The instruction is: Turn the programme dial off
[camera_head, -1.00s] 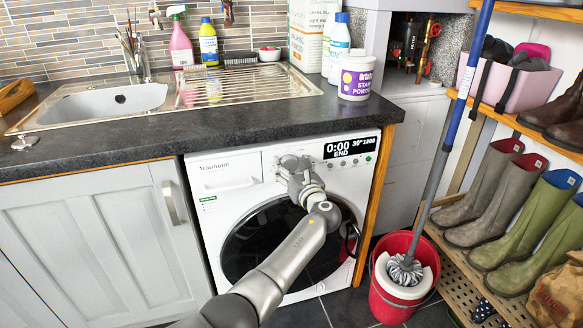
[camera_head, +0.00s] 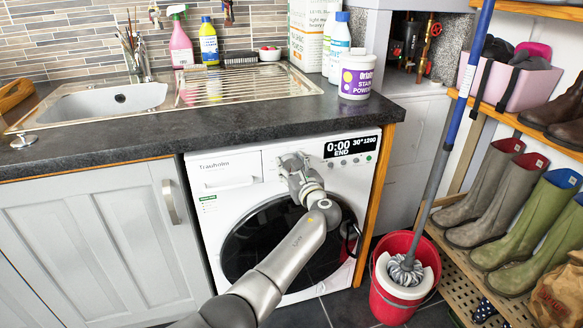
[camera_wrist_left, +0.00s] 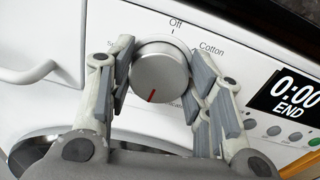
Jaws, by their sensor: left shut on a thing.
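The washing machine (camera_head: 222,235) stands under the worktop, its door shut and its display (camera_head: 350,148) reading 0:00 END. The silver programme dial (camera_wrist_left: 159,75) fills the middle of the left wrist view. Its red mark points down and slightly left, away from the word Off printed above it. My left gripper (camera_wrist_left: 161,84) is shut on the dial, one finger pad at each side. In the head view my left gripper (camera_head: 293,165) covers the dial at the machine's front panel. My right gripper is not in view.
The detergent drawer (camera_head: 230,172) is left of the dial. A red bucket (camera_head: 385,300) with a mop stands on the floor right of the machine. The worktop (camera_head: 150,133) juts out above the panel. Boots stand on the rack at right.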

